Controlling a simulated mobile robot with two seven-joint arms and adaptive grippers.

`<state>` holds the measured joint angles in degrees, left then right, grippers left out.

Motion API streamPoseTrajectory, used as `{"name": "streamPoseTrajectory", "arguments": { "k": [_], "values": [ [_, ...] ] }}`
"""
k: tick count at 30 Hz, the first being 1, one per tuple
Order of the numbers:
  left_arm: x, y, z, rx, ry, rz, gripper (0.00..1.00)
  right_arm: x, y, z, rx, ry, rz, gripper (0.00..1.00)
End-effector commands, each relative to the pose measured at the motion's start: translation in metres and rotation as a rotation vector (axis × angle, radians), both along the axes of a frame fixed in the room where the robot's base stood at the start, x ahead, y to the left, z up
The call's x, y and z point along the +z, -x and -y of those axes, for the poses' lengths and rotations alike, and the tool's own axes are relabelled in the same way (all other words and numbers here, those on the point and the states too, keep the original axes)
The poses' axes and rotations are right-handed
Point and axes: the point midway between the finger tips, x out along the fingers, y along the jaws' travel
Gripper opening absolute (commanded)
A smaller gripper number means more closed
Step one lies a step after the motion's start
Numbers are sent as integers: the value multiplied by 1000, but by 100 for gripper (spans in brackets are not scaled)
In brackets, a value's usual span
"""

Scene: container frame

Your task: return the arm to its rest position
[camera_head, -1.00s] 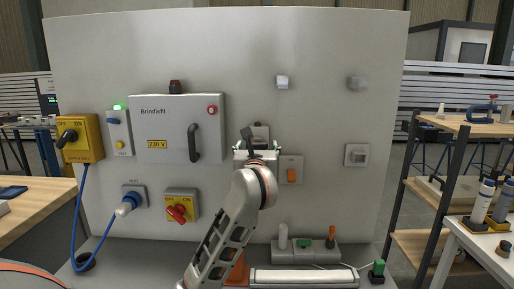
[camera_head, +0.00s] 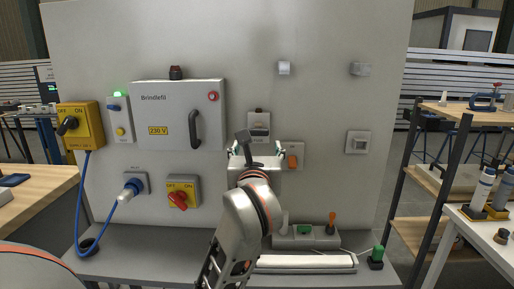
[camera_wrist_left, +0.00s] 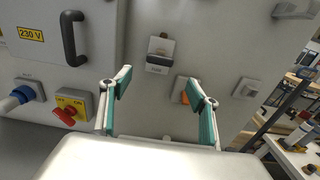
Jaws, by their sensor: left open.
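My left gripper (camera_head: 256,150) is in front of the upright grey panel (camera_head: 330,105), near its middle. Its two teal-lined fingers are spread with nothing between them, as the left wrist view shows (camera_wrist_left: 158,84). The fingers look apart from the panel. My left arm rises from the bottom middle of the head view. My right gripper is not seen.
The panel holds a Brindlefil cabinet (camera_head: 180,112) with a black handle, a yellow supply switch (camera_head: 80,125), a blue plug (camera_head: 131,190) with cable, and a red-knobbed switch (camera_head: 181,193). A box with an orange lever (camera_head: 312,238) sits on the ledge. Shelving (camera_head: 462,112) stands right.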

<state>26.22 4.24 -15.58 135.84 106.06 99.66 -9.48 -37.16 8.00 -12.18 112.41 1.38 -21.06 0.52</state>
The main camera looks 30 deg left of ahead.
Motion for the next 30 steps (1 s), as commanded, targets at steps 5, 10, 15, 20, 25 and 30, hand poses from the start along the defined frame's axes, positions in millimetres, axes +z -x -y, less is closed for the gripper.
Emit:
{"name": "streamPoseTrajectory", "arguments": {
  "k": [5,10,15,20,25,30],
  "values": [
    [0,0,0,0,0,0,61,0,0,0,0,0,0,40],
    [0,0,-1,4,-4,0,61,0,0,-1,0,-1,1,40],
    [-9,11,-25,122,-151,-12,61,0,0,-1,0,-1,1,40],
    [-14,39,-47,333,-554,-59,61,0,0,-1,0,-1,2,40],
    [-27,56,-13,449,-1116,-148,61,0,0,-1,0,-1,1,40],
    [-88,52,63,392,-1723,-255,61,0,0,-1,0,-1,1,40]
  ]
}}
